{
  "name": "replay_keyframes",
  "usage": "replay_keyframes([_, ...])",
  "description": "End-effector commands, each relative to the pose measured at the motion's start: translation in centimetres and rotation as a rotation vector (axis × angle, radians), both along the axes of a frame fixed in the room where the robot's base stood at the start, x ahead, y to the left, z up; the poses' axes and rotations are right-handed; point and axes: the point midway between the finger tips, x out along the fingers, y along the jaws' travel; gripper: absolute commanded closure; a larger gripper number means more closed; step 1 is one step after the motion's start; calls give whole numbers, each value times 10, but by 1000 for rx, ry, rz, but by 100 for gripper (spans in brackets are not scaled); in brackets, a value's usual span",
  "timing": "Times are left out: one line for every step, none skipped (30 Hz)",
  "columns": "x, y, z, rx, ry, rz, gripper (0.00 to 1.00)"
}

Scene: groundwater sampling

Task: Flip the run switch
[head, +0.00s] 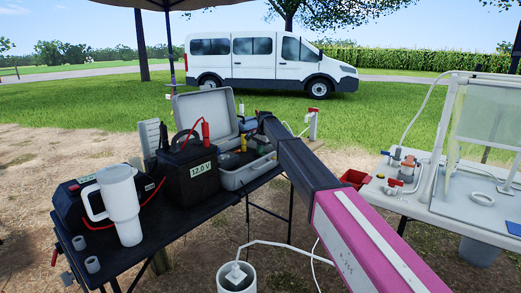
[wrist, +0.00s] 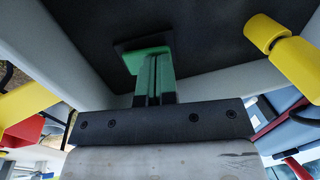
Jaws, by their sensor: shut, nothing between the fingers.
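I cannot make out the run switch in either view. The open grey case (head: 247,174) lies on the dark table, with its lid (head: 208,108) raised behind it. My arm reaches over the case's right side in the head view, and the gripper end is too small and dark to make out there. In the wrist view my gripper (wrist: 153,72) is shut and empty, its narrow fingers close together at the middle. A green part and a dark square plate show at the fingertips. I cannot tell whether they touch. A black surface (wrist: 215,40) framed by pale walls lies beyond.
A black battery (head: 190,172) marked 12.0 V with a red clamp stands left of the case, and a white mug (head: 121,205) is nearer. Yellow parts (wrist: 265,32) flank the fingers in the wrist view. A white bucket (head: 237,279) stands below. A second table (head: 405,197) is at right.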

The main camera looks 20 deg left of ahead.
Motion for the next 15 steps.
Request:
replay_keyframes([2,3,-2,-21,10,1,100])
replay_keyframes([3,4,-4,-38,16,2,100])
replay_keyframes([4,6,-6,-63,27,2,100])
replay_keyframes([2,4,-6,-66,28,1,100])
replay_keyframes([1,3,-6,-63,27,0,100])
replay_keyframes([1,3,-7,-63,27,0,100])
replay_keyframes([1,3,-7,-63,27,0,100])
replay_keyframes([1,3,-7,-63,27,0,100])
replay_keyframes([1,3,-8,-63,27,0,100])
replay_keyframes([1,3,-8,-63,27,0,100])
replay_keyframes([0,2,-8,-63,28,0,100])
replay_keyframes([0,2,-8,-64,29,0,100])
replay_keyframes([0,1,-8,-64,29,0,100])
replay_keyframes([-1,0,-8,-64,29,0,100])
replay_keyframes([-1,-1,-9,-65,29,0,100])
